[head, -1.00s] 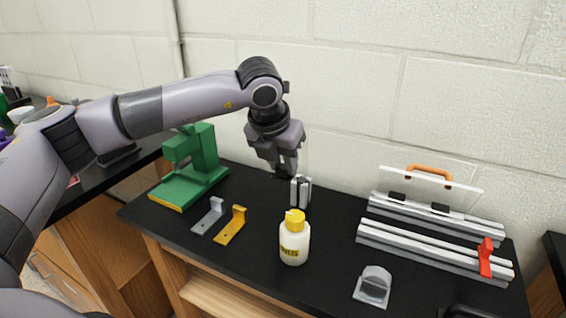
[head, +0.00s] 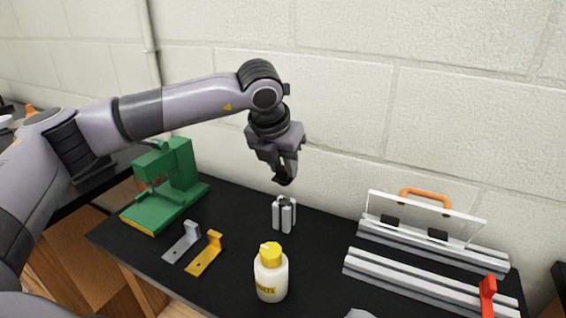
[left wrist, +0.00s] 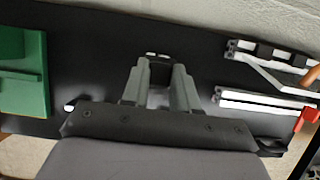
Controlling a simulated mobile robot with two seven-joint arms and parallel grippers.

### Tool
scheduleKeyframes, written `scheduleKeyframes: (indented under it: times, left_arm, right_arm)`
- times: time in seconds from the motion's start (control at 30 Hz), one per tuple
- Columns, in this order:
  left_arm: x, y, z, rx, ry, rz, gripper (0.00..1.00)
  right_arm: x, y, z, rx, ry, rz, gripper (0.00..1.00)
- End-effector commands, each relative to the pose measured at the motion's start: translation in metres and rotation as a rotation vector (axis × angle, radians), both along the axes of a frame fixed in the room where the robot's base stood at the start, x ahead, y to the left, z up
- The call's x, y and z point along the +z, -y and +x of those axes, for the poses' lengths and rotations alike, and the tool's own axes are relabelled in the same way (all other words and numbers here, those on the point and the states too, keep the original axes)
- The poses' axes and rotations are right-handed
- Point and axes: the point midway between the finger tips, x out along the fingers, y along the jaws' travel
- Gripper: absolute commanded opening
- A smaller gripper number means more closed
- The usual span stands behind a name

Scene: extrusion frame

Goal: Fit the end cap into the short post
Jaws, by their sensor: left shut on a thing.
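The short post (head: 283,214) is a silver extrusion piece standing upright on the black bench top. My left gripper (head: 284,180) points down above it in the head view, with a visible gap between. It is shut on a small black piece, which looks like the end cap (head: 282,181). In the left wrist view, the fingers (left wrist: 158,82) close around this dark piece (left wrist: 160,70), whose details are hard to make out. The post is mostly hidden there behind the fingers and cap. My right gripper is not in view.
A white bottle with a yellow cap (head: 271,272) stands in front of the post. Grey (head: 183,243) and yellow (head: 206,254) brackets and a green press (head: 168,187) are at left. Rails (head: 425,282), a clear panel with orange handle (head: 427,199) and a red clamp (head: 487,297) are at right.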

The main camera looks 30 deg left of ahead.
Motion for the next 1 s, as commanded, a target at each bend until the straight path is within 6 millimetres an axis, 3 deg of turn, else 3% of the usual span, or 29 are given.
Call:
scheduleKeyframes:
  times: [0.27,0.7,1.0]
  left_arm:
    - [-0.002,0.000,0.000,0.000,0.013,0.000,0.00]
    - [-0.042,0.000,0.000,-0.001,0.012,0.000,0.00]
    - [-0.045,0.000,0.000,-0.001,0.012,0.001,0.00]
  right_arm:
    - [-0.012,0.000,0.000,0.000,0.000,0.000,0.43]
    - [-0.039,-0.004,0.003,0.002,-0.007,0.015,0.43]
    - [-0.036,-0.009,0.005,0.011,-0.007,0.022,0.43]
